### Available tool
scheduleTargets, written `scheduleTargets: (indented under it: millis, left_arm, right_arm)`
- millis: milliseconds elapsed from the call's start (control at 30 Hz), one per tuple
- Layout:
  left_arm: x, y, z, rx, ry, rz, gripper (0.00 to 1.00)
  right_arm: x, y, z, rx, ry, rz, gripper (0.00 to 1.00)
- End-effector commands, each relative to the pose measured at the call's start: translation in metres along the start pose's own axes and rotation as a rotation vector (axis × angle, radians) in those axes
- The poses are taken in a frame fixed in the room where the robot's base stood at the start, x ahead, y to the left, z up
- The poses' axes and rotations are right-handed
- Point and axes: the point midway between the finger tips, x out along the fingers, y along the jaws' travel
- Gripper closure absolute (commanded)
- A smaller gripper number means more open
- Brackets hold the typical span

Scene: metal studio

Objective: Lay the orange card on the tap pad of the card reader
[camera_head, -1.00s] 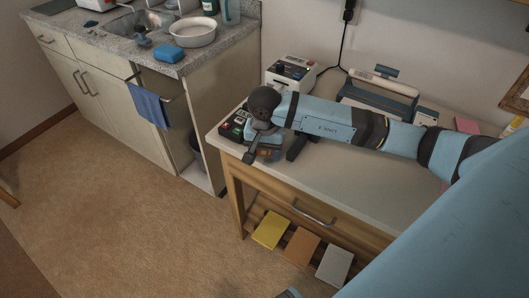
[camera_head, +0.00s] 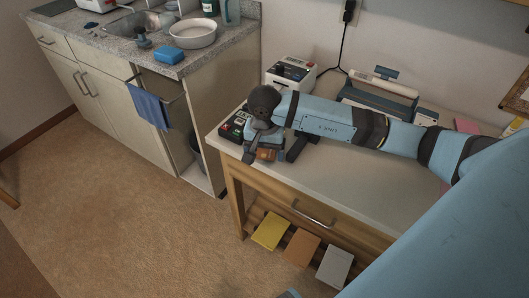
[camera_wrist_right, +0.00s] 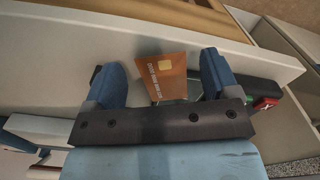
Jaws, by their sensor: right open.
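The orange card (camera_wrist_right: 165,77) shows a gold chip and pale print in the right wrist view. It lies between the two blue fingers of my right gripper (camera_wrist_right: 158,84), which is open with gaps beside the card. In the head view the card (camera_head: 266,154) is a small orange patch under my right gripper (camera_head: 264,150), near the table's front left corner. The dark card reader (camera_head: 234,124) is partly hidden behind my wrist. Its red and green keys (camera_wrist_right: 266,102) show right of the fingers in the wrist view. I cannot tell whether the card touches the tap pad.
A white device (camera_head: 290,74) and a blue-grey machine (camera_head: 380,95) stand at the back of the table (camera_head: 325,182). Yellow, orange and grey items lie on the shelf below. The table's front middle is clear. A sink counter (camera_head: 120,42) stands at left.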

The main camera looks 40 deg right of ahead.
Motion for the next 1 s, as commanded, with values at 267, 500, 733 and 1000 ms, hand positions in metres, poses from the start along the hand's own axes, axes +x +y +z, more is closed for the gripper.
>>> scheduleTargets:
  millis: [267, 500, 733, 1000]
  left_arm:
    - [0.000, -0.001, 0.003, 0.004, -0.015, -0.004, 1.00]
    - [-0.002, -0.002, 0.001, 0.001, -0.014, -0.005, 1.00]
    - [-0.002, -0.002, 0.001, -0.001, -0.014, -0.005, 1.00]
    - [-0.001, -0.002, 0.001, -0.002, -0.015, -0.005, 1.00]
  right_arm:
    - [-0.062, 0.000, -0.001, -0.001, 0.005, -0.002, 0.19]
    - [-0.100, 0.000, 0.000, 0.000, 0.003, 0.000, 0.19]
    - [-0.110, 0.000, 0.000, 0.000, 0.001, 0.002, 0.19]
    - [-0.110, 0.000, 0.000, 0.000, 0.001, 0.001, 0.19]
